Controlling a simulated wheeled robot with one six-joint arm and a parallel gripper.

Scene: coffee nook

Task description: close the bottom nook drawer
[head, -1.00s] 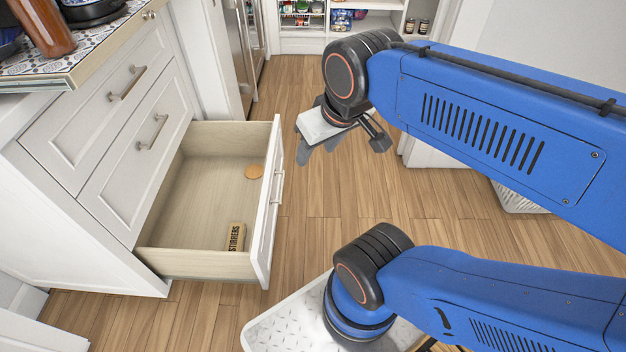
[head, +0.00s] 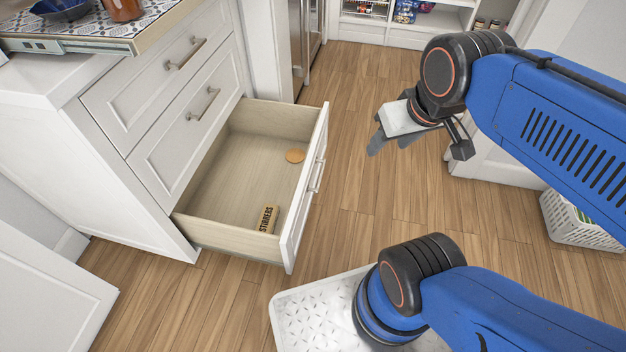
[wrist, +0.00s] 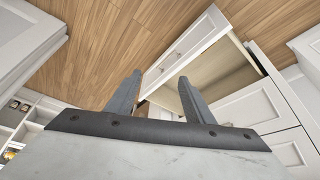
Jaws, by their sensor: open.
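The bottom nook drawer (head: 308,188) is pulled well out of the white cabinet. A box marked STIRRERS (head: 268,218) and a round tan disc (head: 295,156) lie inside it. In the wrist view the drawer's white front (wrist: 182,52) shows beyond the fingers, with its handle on it. My gripper (head: 382,144) is open and empty. In the head view it is to the right of the drawer front, apart from it, above the floor. In the wrist view its two fingers (wrist: 156,96) are spread.
Two closed drawers (head: 158,68) are above the open one. The wooden floor (head: 350,205) between drawer and gripper is clear. A white basket (head: 578,222) stands at the right.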

